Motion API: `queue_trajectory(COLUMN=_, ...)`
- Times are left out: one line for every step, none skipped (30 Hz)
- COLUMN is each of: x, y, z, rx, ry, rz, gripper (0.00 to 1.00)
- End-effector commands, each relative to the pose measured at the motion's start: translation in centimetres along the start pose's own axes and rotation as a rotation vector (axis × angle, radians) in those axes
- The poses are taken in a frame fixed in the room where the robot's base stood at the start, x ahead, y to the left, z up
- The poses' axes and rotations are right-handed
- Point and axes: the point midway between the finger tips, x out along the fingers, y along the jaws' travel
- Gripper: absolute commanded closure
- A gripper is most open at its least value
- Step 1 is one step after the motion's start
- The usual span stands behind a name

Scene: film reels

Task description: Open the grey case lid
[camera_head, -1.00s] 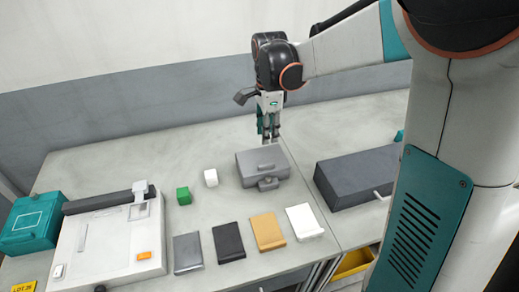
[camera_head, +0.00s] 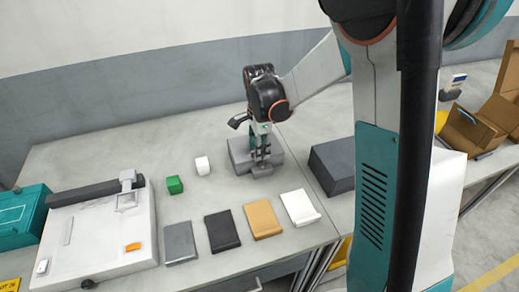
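The grey case (camera_head: 238,160) sits on the table near its middle, right of the white cube. Its lid looks closed, though my gripper covers much of it. A small grey latch or handle piece (camera_head: 263,172) sticks out at its front. My gripper (camera_head: 262,160) points down in front of the case's right part, with its fingertips just above or at this front piece. I cannot tell whether the fingers touch it or how far apart they are.
A green block (camera_head: 174,185) and a white cube (camera_head: 202,165) stand to the left. Grey (camera_head: 180,243), black (camera_head: 222,231), tan (camera_head: 262,219) and white (camera_head: 299,207) flat pieces lie in front. A dark grey box (camera_head: 332,167) stands close right. A white machine (camera_head: 100,240) fills the left.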

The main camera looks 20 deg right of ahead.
Motion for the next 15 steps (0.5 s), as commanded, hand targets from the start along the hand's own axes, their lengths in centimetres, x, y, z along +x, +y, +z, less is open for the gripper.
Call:
queue_trajectory(x=0.11, y=-0.01, z=0.0, rx=0.0, ry=0.0, rz=0.0, gripper=0.7)
queue_trajectory(x=0.12, y=-0.01, z=0.0, rx=0.0, ry=0.0, rz=0.0, gripper=0.7)
queue_trajectory(x=0.12, y=-0.01, z=0.0, rx=0.0, ry=0.0, rz=0.0, gripper=0.7)
queue_trajectory(x=0.11, y=-0.01, z=0.0, rx=0.0, ry=0.0, rz=0.0, gripper=0.7)
queue_trajectory(x=0.1, y=-0.01, z=0.0, rx=0.0, ry=0.0, rz=0.0, gripper=0.7)
queue_trajectory(x=0.09, y=-0.01, z=0.0, rx=0.0, ry=0.0, rz=0.0, gripper=0.7)
queue_trajectory(x=0.09, y=-0.01, z=0.0, rx=0.0, ry=0.0, rz=0.0, gripper=0.7)
queue_trajectory(x=0.08, y=0.0, z=0.0, rx=0.0, ry=0.0, rz=0.0, gripper=0.7)
queue_trajectory(x=0.08, y=0.0, z=0.0, rx=0.0, ry=0.0, rz=0.0, gripper=0.79)
queue_trajectory(x=0.08, y=0.0, z=0.0, rx=0.0, ry=0.0, rz=0.0, gripper=0.86)
queue_trajectory(x=0.08, y=0.0, z=0.0, rx=0.0, ry=0.0, rz=0.0, gripper=0.93)
queue_trajectory(x=0.07, y=0.0, z=0.0, rx=0.0, ry=0.0, rz=0.0, gripper=1.0)
queue_trajectory(x=0.08, y=0.0, z=0.0, rx=0.0, ry=0.0, rz=0.0, gripper=1.0)
queue_trajectory(x=0.07, y=0.0, z=0.0, rx=0.0, ry=0.0, rz=0.0, gripper=1.0)
queue_trajectory(x=0.07, y=0.0, z=0.0, rx=0.0, ry=0.0, rz=0.0, gripper=1.0)
